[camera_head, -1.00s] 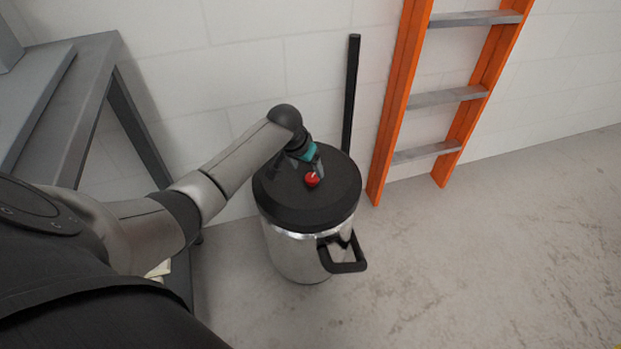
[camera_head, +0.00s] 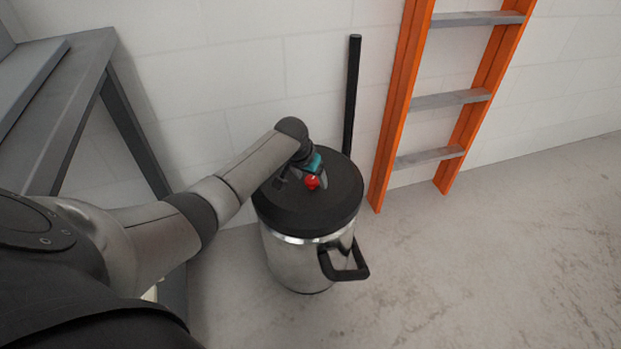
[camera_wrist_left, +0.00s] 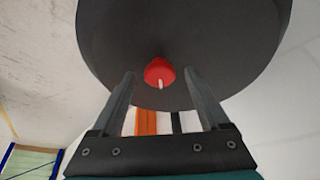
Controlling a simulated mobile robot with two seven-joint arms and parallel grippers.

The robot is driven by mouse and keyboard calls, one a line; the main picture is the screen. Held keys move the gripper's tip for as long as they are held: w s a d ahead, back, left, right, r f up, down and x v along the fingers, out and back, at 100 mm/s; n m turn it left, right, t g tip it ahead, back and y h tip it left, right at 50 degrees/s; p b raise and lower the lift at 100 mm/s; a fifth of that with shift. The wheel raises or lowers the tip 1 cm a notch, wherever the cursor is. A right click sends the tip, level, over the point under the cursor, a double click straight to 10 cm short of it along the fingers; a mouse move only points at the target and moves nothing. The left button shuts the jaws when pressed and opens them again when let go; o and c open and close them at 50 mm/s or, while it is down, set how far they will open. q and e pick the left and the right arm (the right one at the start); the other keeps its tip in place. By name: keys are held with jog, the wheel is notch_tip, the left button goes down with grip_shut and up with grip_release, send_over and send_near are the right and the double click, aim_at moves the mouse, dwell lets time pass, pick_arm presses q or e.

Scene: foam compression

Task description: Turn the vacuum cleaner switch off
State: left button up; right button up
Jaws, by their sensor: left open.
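The vacuum cleaner (camera_head: 300,262) is a steel drum with a black lid and a black front handle, standing on the floor. Its red switch (camera_head: 312,182) is a round knob on top of the lid. In the left wrist view the red switch (camera_wrist_left: 159,72) shows a short white mark, and the dark lid (camera_wrist_left: 220,40) fills the upper middle. My left gripper (camera_head: 302,183) is over the lid at the switch. In the wrist view its two fingers (camera_wrist_left: 160,82) are apart, one on each side of the switch, with gaps to it. My right gripper is not in view.
An orange ladder (camera_head: 393,110) leans on the white wall right of the vacuum. A black pole (camera_head: 352,95) stands behind the vacuum. A grey table (camera_head: 62,110) is at the left. The floor (camera_head: 480,265) at right is clear.

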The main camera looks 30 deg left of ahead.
pick_arm(q)
grip_shut()
dwell(0.7)
